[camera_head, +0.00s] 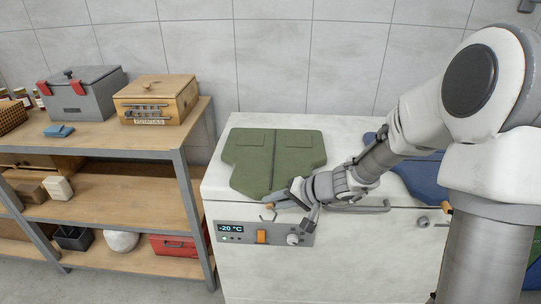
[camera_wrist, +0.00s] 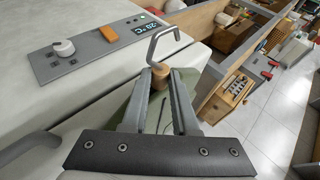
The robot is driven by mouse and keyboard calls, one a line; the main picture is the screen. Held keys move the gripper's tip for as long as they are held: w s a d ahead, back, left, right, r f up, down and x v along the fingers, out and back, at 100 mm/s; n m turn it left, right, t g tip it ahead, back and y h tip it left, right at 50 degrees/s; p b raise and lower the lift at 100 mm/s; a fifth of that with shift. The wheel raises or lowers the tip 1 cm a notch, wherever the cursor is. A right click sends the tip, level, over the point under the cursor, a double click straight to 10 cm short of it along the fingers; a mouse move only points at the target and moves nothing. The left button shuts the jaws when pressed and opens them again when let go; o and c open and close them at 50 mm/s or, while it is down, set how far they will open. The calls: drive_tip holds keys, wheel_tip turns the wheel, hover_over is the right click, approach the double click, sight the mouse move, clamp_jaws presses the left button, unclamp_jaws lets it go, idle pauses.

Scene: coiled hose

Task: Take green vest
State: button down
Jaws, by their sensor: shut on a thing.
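The green vest (camera_head: 270,158) lies flat on the white top of the chest freezer, with a dark seam down its middle. A metal hanger hook (camera_wrist: 160,42) with a wooden neck sticks out at its near end. My gripper (camera_head: 283,200) is at the vest's near edge, over the freezer's front edge. In the wrist view its fingers (camera_wrist: 166,82) are closed around the wooden neck, with some green cloth showing behind them. My gripper hides the exact contact in the head view.
The freezer (camera_head: 345,265) has a control panel (camera_head: 236,233) showing -20 °C, and a front handle. A blue garment (camera_head: 422,178) lies at right, partly behind my arm. A shelf unit (camera_head: 120,133) at left holds a grey box (camera_head: 88,95) and a wooden crate (camera_head: 160,100).

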wheel_tip(320, 180, up, 6)
drive_tip(key=p, duration=0.2)
drive_tip(key=shift+p, duration=0.4)
